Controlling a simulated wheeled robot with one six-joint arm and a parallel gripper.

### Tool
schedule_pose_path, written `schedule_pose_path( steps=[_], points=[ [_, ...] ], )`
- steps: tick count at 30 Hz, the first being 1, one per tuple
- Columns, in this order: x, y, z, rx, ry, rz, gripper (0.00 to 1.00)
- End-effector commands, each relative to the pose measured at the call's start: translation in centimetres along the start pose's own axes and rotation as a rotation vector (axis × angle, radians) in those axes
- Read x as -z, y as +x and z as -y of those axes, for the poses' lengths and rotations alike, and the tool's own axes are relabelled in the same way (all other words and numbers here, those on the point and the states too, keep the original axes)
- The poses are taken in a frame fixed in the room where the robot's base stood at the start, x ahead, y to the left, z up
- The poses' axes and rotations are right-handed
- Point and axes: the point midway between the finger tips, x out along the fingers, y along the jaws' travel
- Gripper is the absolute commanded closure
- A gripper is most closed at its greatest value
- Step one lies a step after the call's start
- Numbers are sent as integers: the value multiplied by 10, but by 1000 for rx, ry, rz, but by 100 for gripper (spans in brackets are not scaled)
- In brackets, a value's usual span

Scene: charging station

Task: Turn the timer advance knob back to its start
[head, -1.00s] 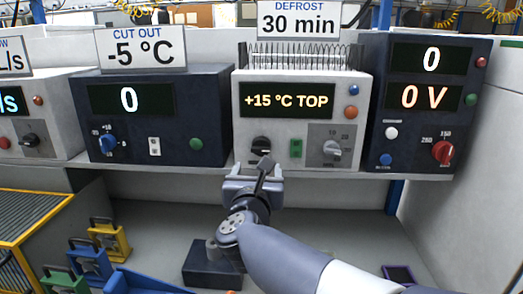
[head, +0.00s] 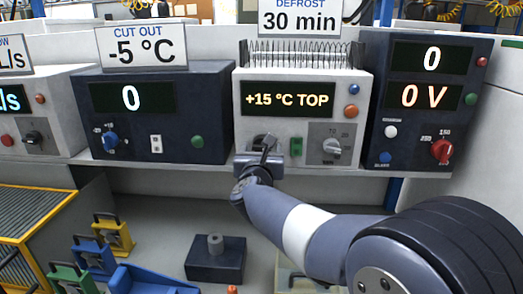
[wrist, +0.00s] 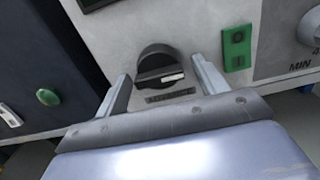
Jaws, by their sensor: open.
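The timer advance knob (wrist: 157,62) is a round black knob on the lower left of the white defrost unit (head: 246,127). In the wrist view its grip bar lies nearly level, with a white mark on its right part. A small label below it is too blurred to read. My gripper (wrist: 161,70) is open, one finger on each side of the knob, with gaps showing between fingers and knob. In the head view my gripper (head: 260,152) is in front of the knob and hides most of it. The unit's display (head: 287,99) reads +15 °C TOP.
A green switch (wrist: 237,48) sits close to the right finger, with a grey dial (head: 333,146) beyond. The dark cut-out unit (head: 152,134) stands left and a dark voltage unit (head: 418,125) right. The shelf edge (head: 330,170) runs below the units.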

Motion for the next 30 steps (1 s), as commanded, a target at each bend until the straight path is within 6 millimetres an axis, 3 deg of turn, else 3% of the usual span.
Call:
schedule_pose_path(
  steps=[2, 18, 30],
  points=[
    [0, 0, 0, 0, 0, 0, 33],
    [0, 0, 0, 0, 0, 0, 76],
    [1, 0, 0, 0, -81, 0, 76]
  ],
)
